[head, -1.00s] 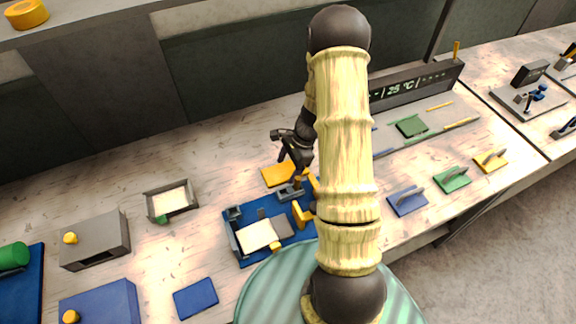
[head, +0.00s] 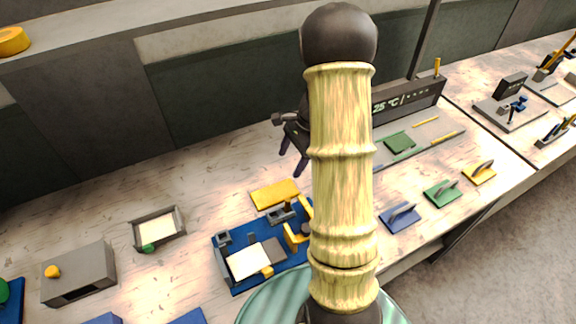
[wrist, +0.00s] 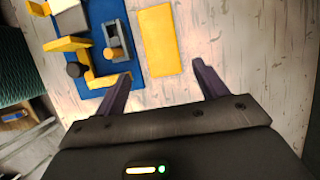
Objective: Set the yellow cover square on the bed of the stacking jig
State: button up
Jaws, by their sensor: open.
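The yellow cover (head: 275,194), a flat plate, lies on the bench just behind the stacking jig (head: 234,283). In the wrist view the cover (wrist: 160,40) lies flat ahead of my gripper, beside the jig's blue base (wrist: 128,70). The jig carries a dark grey plate (head: 274,250), a cream sheet (head: 248,262), grey blocks and yellow parts; my arm hides its right side. My gripper (head: 292,163) is open and empty, behind and above the cover. In the wrist view the fingertips of my gripper (wrist: 161,73) are spread wider than the cover's near edge.
Blue (head: 399,216), green (head: 442,193) and yellow (head: 479,172) handled plates lie at the right front. A grey tray (head: 178,217) and a grey box (head: 78,274) stand at left. A display bar (head: 410,98) stands behind.

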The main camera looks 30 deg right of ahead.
dwell(0.5)
jog(key=s+a+r+n+t+h, duration=0.1)
jog(key=s+a+r+n+h, duration=0.1)
jog(key=s+a+n, duration=0.4)
jog(key=s+a+r+n+t+h, duration=0.1)
jog(key=s+a+r+n, duration=0.3)
jog(key=n, duration=0.8)
jog(key=s+a+h, duration=0.1)
jog(key=s+a, duration=0.1)
jog(key=shift+s+a+r+t, duration=0.25)
jog(key=shift+s+t, duration=0.05)
jog(key=shift+s, duration=0.05)
